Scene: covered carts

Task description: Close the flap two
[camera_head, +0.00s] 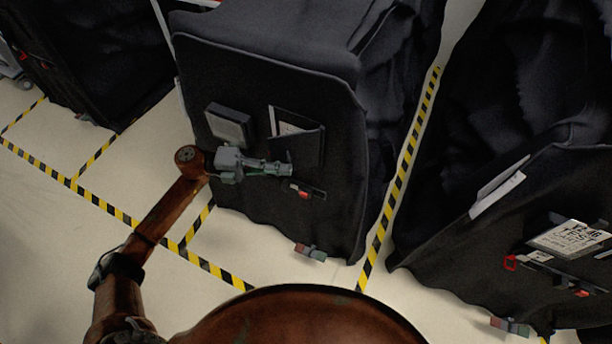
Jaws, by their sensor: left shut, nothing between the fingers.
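The middle cart has a black fabric cover whose front flap (240,90) hangs down to near the floor. It bears a dark square patch (229,125), a pocket with a white paper (295,132) and a small red tag (303,193). My left gripper (288,170) is shut and empty, in front of this flap just below the pocket. I cannot tell whether it touches the fabric. No label shows which flap is number two. My right gripper is not in view.
Another covered cart (480,100) stands at the right, with a white label (570,238) on its front. A third dark cart (95,50) stands at the upper left. Yellow-black tape (403,165) marks the pale floor (50,240), which is clear at the lower left.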

